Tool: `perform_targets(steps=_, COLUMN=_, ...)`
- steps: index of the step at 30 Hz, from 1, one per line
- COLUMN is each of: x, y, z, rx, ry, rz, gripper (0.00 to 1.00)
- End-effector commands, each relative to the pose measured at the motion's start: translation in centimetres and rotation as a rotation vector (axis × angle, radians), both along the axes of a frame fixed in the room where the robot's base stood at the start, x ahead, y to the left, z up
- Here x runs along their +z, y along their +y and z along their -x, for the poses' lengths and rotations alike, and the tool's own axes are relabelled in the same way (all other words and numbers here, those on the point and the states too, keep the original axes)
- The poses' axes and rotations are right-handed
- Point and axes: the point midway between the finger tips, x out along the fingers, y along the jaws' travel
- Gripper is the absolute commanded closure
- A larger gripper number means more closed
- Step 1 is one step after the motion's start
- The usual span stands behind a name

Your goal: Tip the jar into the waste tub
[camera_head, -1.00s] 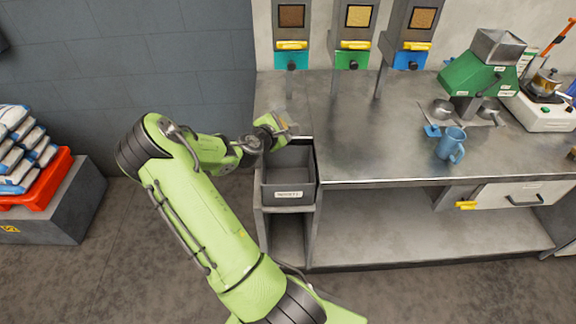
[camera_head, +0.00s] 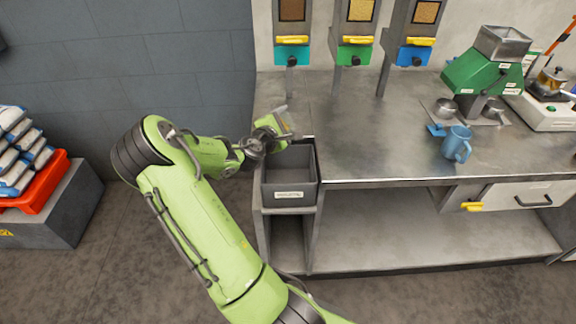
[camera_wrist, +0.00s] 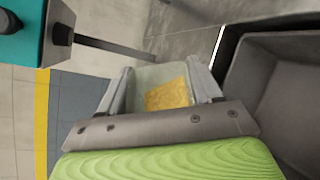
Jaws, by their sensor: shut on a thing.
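My gripper (camera_wrist: 168,92) is shut on a clear jar (camera_wrist: 145,76) in the wrist view. Yellow-orange contents (camera_wrist: 168,94) show inside the jar between the two fingers. In the head view my gripper (camera_head: 282,124) is above the bench, at the back left rim of the waste tub. The waste tub (camera_head: 289,195) is a dark grey open box with a white label, set at the bench's left end. It also shows in the wrist view (camera_wrist: 290,100), to the right of the jar. The jar is mostly hidden in the head view.
Three dispensers with teal, green and blue (camera_head: 413,55) outlets hang over the back of the metal bench (camera_head: 370,140). A blue mug (camera_head: 457,144), a green mill (camera_head: 482,75) and metal cups stand to the right. Sacks lie on a red pallet (camera_head: 45,187) at far left.

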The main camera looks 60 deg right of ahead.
Motion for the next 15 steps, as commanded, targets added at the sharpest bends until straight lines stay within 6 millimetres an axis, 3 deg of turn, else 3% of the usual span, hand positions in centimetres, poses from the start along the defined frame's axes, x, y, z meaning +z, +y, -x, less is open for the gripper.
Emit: perform_targets(steps=15, x=-0.63, y=0.02, z=0.06, rx=0.001, ry=-0.067, rz=0.023, gripper=0.68)
